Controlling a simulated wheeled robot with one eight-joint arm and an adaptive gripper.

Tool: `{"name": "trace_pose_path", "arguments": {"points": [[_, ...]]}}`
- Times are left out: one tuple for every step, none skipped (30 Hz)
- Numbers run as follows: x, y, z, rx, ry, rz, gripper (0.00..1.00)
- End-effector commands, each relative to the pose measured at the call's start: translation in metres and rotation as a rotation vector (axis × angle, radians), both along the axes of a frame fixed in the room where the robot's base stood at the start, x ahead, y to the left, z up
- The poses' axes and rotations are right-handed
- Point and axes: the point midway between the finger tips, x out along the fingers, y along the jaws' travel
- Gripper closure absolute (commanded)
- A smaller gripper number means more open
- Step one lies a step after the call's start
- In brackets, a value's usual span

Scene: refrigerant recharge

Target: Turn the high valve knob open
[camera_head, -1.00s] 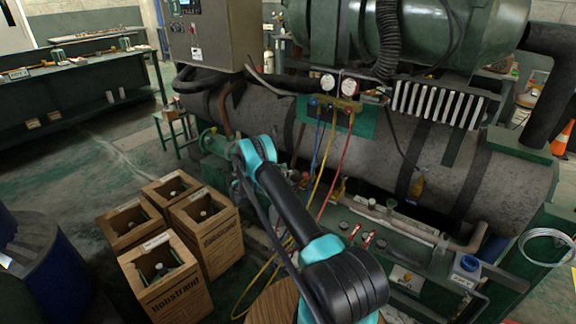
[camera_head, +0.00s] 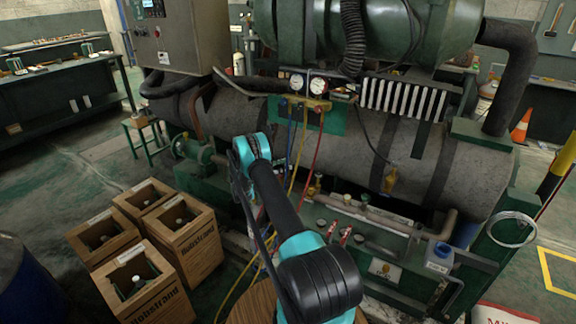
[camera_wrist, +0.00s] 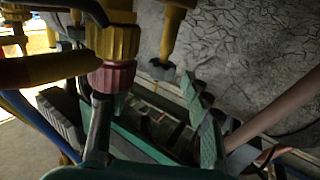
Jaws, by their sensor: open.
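In the wrist view a ribbed red knob-like piece (camera_wrist: 112,77) sits below a yellow fitting (camera_wrist: 112,40); I cannot tell whether it is the high valve knob. My gripper (camera_wrist: 147,90) is open, with one finger at the lower left and the ribbed green finger at the right. The left fingertip is just below the red piece, and contact is unclear. Nothing is held between the fingers. In the head view the gauge manifold (camera_head: 307,103) carries two round gauges, with blue, yellow and red hoses below. My gripper cannot be made out there behind my arm.
A large grey tank (camera_head: 420,170) lies behind the manifold. A yellow hose-like part (camera_wrist: 50,68) crosses the wrist view's left side. Wooden crates (camera_head: 195,240) stand left of my arm. A pipe (camera_wrist: 275,105) runs at the wrist view's right. Open floor lies at far left.

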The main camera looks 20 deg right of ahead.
Motion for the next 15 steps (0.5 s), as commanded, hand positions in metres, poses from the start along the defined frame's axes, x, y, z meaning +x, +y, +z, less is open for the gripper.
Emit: {"name": "trace_pose_path", "arguments": {"points": [[0.001,-0.008,0.0,0.0,0.0,-0.001,0.51],[0.001,-0.011,0.0,0.0,0.0,-0.001,0.51],[0.002,-0.015,0.0,0.0,0.0,-0.001,0.51],[0.002,-0.017,0.0,0.0,0.0,-0.001,0.51],[0.002,-0.019,0.0,0.0,0.0,-0.001,0.51],[0.003,-0.022,0.0,0.0,0.0,0.0,0.51],[0.003,-0.023,0.0,0.0,0.0,0.0,0.51],[0.003,-0.024,0.0,0.0,0.0,0.0,0.51],[0.003,-0.025,0.0,0.0,0.0,0.001,0.51],[0.003,-0.025,0.0,0.0,0.0,0.001,0.51],[0.003,-0.026,0.0,0.0,0.0,0.001,0.51],[0.003,-0.026,0.0,0.0,0.0,0.001,0.51],[0.003,-0.026,0.0,0.0,0.0,0.001,0.51],[0.003,-0.026,0.0,0.0,0.0,0.001,0.51],[0.003,-0.026,0.0,0.0,0.0,0.001,0.51]]}}
